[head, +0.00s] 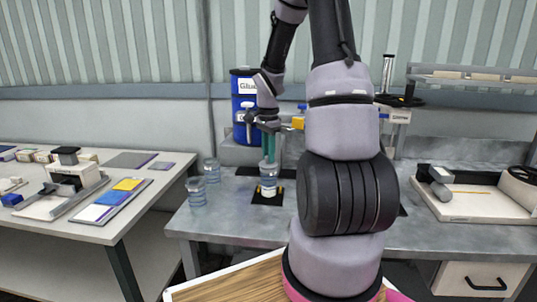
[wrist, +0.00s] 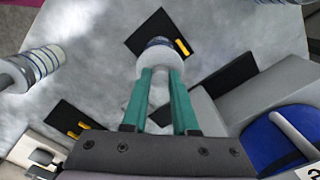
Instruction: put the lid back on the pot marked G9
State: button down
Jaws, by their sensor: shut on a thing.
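My gripper (head: 268,158) points down with its green fingers over a clear pot (head: 268,186) with a white label. The pot stands upright on a black mat (head: 258,199) on the grey bench. In the wrist view the fingers (wrist: 159,75) are shut on a pale round piece (wrist: 159,60), which looks like the lid. It is in line with the pot (wrist: 158,42); I cannot tell whether it touches the rim. The label is too small to read, so G9 cannot be confirmed.
Two similar pots, a rear one (head: 211,170) and a front one (head: 196,191), stand left on the bench (head: 225,222). A blue glue drum (head: 243,110) stands behind my gripper. A pale tray (head: 465,207) lies at right. The bench front is clear.

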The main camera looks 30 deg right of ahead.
jog(key=c, duration=0.6)
grip_release()
jog(key=o, duration=0.5)
jog(key=shift+d+r, duration=0.1)
jog(key=shift+r, duration=3.45)
